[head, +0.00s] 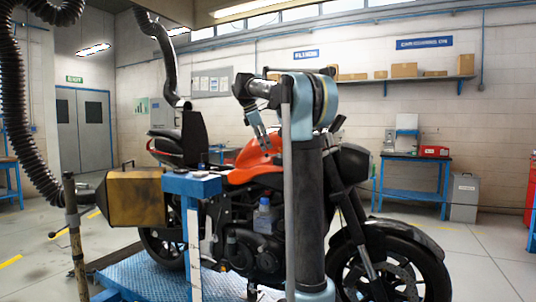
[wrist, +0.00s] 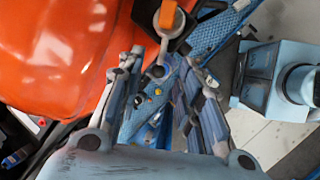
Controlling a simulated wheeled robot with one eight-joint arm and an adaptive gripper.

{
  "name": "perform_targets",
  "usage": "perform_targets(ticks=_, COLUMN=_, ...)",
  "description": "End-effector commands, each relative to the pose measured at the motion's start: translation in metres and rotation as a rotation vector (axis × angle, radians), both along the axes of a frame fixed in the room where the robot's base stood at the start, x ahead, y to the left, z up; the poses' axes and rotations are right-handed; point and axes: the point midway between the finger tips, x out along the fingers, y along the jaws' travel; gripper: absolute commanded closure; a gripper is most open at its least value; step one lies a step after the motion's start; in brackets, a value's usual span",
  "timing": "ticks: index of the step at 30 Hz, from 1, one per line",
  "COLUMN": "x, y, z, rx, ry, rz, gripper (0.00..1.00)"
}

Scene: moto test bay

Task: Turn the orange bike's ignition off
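The orange bike (head: 262,160) stands on a blue lift, its front wheel to the right. My gripper (head: 264,143) points down just above its orange tank, beside my own upright column. In the wrist view, my gripper (wrist: 162,62) has its two fingers apart, with nothing clearly held between them. The orange tank (wrist: 60,50) fills the left of that view. Beyond the fingertips is a grey ringed piece with an orange middle (wrist: 168,20), on a dark block; it may be the ignition key, but I cannot tell its turn position. My column hides part of the bike's front.
A blue stand (head: 190,186) and a yellow-brown box (head: 136,198) are at the near left of the bike. A blue workbench (head: 412,175) with a red case (head: 434,151) stands at the back wall. Floor at the right is clear.

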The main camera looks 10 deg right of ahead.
Motion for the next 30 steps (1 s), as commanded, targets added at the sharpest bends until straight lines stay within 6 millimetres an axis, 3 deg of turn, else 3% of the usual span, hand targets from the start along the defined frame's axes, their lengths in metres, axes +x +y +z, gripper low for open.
perform_targets(ticks=9, x=0.004, y=-0.015, z=-0.033, rx=0.0, ry=0.001, rz=0.0, gripper=0.67)
perform_targets(ticks=20, x=0.005, y=-0.016, z=-0.038, rx=0.0, ry=0.0, rz=0.001, gripper=0.67)
perform_targets(ticks=21, x=0.005, y=-0.016, z=-0.037, rx=0.0, ry=0.0, rz=0.001, gripper=0.69)
perform_targets(ticks=25, x=0.005, y=-0.015, z=-0.037, rx=0.0, ry=0.001, rz=0.002, gripper=0.99)
perform_targets(ticks=30, x=0.005, y=-0.018, z=-0.037, rx=0.001, ry=0.001, rz=0.002, gripper=1.0)
